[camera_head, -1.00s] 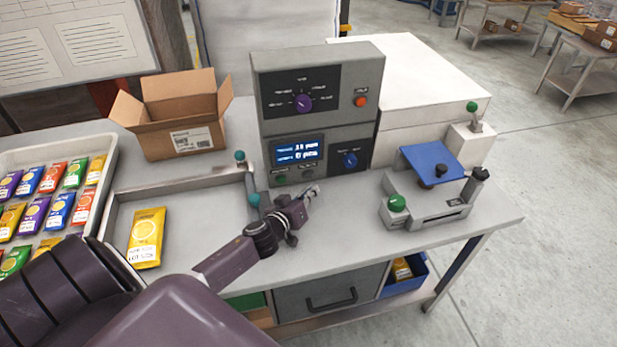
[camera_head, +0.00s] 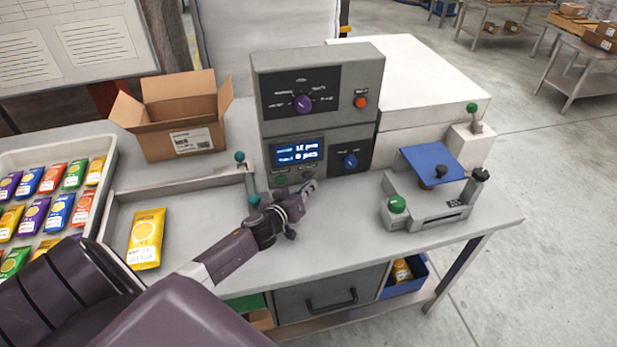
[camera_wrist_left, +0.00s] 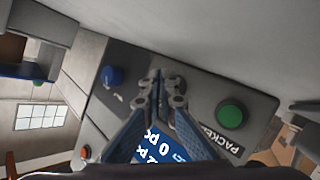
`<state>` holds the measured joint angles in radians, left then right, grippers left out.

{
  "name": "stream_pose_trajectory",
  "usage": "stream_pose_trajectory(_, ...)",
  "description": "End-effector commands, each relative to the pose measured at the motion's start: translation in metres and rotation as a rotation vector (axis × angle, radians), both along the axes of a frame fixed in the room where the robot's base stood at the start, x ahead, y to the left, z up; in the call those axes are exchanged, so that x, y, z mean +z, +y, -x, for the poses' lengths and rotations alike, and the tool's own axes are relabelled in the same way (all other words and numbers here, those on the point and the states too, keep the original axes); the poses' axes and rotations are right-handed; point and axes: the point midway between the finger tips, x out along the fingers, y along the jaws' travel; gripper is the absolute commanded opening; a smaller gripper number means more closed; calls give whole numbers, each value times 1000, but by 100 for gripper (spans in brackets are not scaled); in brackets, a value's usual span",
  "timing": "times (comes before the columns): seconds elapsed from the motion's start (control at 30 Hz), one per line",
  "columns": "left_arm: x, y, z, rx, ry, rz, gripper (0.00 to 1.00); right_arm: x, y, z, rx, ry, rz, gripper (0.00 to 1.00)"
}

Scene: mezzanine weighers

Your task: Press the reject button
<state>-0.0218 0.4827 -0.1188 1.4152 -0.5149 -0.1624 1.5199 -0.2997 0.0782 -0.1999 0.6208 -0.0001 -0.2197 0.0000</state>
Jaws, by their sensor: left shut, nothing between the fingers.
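The grey control box (camera_head: 318,120) stands at the back of the bench. Its lower panel has a lit blue display (camera_head: 297,151), a blue knob (camera_head: 350,161) and a row of small buttons under the display. In the left wrist view a green button (camera_wrist_left: 230,114) beside a label reading "PACKED" is clear of the fingers. No label reading reject is legible; the panel spot behind my fingertips is hidden. My left gripper (camera_head: 308,187) is shut and empty, its tips close to the panel just below the display. In the left wrist view the left gripper (camera_wrist_left: 160,92) covers that spot; contact cannot be told.
An orange button (camera_head: 360,102) and a purple knob (camera_head: 303,104) are higher on the box. A blue-topped device (camera_head: 432,162) stands to the right. An open carton (camera_head: 180,120), a metal tray with a yellow packet (camera_head: 147,238) and a crate of packets are left.

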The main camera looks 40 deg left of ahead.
Motion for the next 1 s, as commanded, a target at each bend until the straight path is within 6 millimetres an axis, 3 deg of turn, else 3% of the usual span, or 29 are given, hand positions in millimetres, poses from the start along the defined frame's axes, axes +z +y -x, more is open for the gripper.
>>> stream_pose_trajectory(1.0,0,6,-5,0,0,0,0,1,0,1,0,1,0,0)
